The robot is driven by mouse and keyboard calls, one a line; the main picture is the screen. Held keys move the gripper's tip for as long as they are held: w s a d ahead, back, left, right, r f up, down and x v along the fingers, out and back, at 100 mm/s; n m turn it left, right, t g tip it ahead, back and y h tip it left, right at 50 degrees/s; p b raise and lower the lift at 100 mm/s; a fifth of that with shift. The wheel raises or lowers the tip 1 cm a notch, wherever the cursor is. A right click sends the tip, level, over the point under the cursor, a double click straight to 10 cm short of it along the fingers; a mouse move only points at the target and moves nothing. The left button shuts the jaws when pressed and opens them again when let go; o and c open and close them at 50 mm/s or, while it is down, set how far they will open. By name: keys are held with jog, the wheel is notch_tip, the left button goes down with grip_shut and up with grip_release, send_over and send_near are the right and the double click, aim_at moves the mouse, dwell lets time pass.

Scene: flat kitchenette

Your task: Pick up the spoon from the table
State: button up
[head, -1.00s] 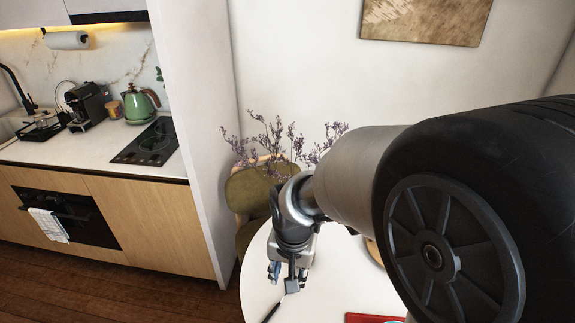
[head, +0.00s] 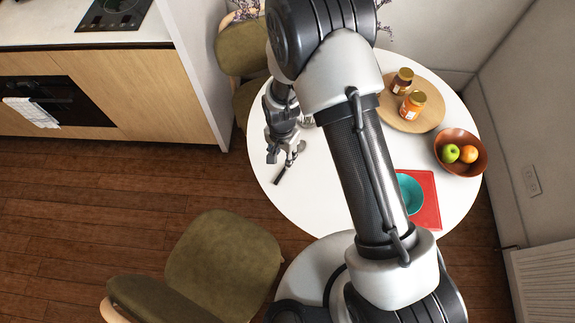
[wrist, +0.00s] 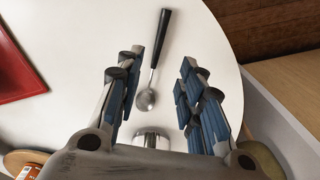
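The spoon has a black handle and a silver bowl. It lies on the white round table (head: 318,205), near the table's left edge in the head view, where its dark handle (head: 279,176) shows. In the wrist view the spoon (wrist: 161,40) lies lengthwise between my fingers, its bowl nearer the palm and its handle reaching past the fingertips. My gripper (wrist: 160,65) is open, with blue-padded fingers on either side of the spoon and nothing held. In the head view my gripper (head: 281,153) is just beyond the handle. Its exact height above the table cannot be told.
A shiny metal object (wrist: 152,138) stands near the spoon's bowl. A red mat (head: 428,214) bears a teal bowl (head: 409,193). A brown fruit bowl (head: 470,139) and a wooden board (head: 430,118) with jars are farther right. A green chair (head: 222,262) stands at the near left.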

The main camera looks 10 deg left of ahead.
aim_at(284, 170)
notch_tip(284, 170, down, 8)
jog(key=shift+d+f+b, duration=0.15)
jog(key=shift+f+b, duration=0.05)
jog(key=shift+b, duration=0.7)
jog(key=shift+s, duration=0.1)
jog(key=shift+c, duration=0.4)
grip_shut()
